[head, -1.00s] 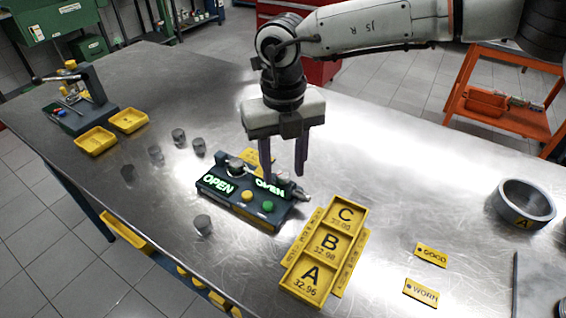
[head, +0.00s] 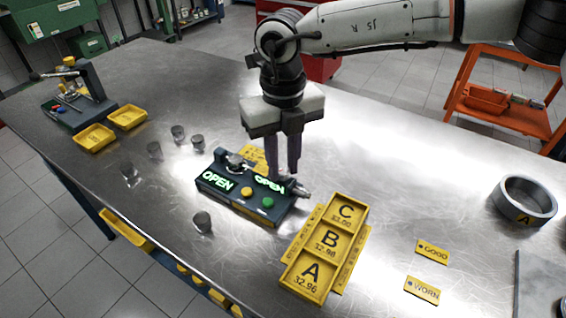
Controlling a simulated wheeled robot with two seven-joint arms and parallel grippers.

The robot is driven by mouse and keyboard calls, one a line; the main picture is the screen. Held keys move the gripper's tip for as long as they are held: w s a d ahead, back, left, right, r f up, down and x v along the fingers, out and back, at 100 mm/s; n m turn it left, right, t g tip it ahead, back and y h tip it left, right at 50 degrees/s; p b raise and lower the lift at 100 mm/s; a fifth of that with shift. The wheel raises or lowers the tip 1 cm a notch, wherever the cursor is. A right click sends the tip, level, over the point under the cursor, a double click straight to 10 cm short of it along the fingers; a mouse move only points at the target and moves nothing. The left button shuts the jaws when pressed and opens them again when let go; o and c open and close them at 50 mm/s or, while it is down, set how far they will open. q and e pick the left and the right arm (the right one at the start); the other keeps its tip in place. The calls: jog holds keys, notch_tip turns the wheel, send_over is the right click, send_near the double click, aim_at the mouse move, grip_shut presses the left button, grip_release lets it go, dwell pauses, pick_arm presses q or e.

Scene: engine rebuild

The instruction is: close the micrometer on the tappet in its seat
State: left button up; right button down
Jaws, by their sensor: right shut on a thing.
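The micrometer gauge block (head: 225,197) is a dark box on the steel bench with two green displays reading OPEN, plus a yellow and a green button. A grey tappet (head: 235,160) appears to sit in the seat on top, at the back left. The micrometer's metal barrel (head: 298,188) sticks out at the right end. My right gripper (head: 284,176) points down over that end, its fingers close together, shut on the micrometer. The exact contact is hidden behind the fingers and too small to see. My left gripper is not in view.
Several loose grey tappets (head: 178,132) stand left of the block, one (head: 202,222) in front. A yellow A/B/C tray (head: 326,241) is close on the right. GOOD (head: 433,251) and WORN (head: 422,290) labels and a grey ring (head: 525,201) lie farther right. Yellow bins (head: 94,138) are far left.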

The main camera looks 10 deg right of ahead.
jog(key=n+b, duration=0.1)
jog(key=n, duration=0.2)
jog(key=n+b, duration=0.1)
jog(key=n, duration=0.3)
jog(key=shift+w+b, duration=0.1)
jog(key=shift+b, duration=0.2)
jog(key=n+b, duration=0.1)
jog(key=n, duration=0.5)
jog(key=n+b, duration=0.1)
jog(key=n, duration=0.3)
jog(key=shift+n, duration=0.4)
jog(key=n, duration=0.4)
jog(key=shift+r+n, duration=0.1)
jog(key=shift+n, duration=0.3)
jog(key=shift+b, duration=0.3)
jog(key=c, duration=1.5)
grip_release()
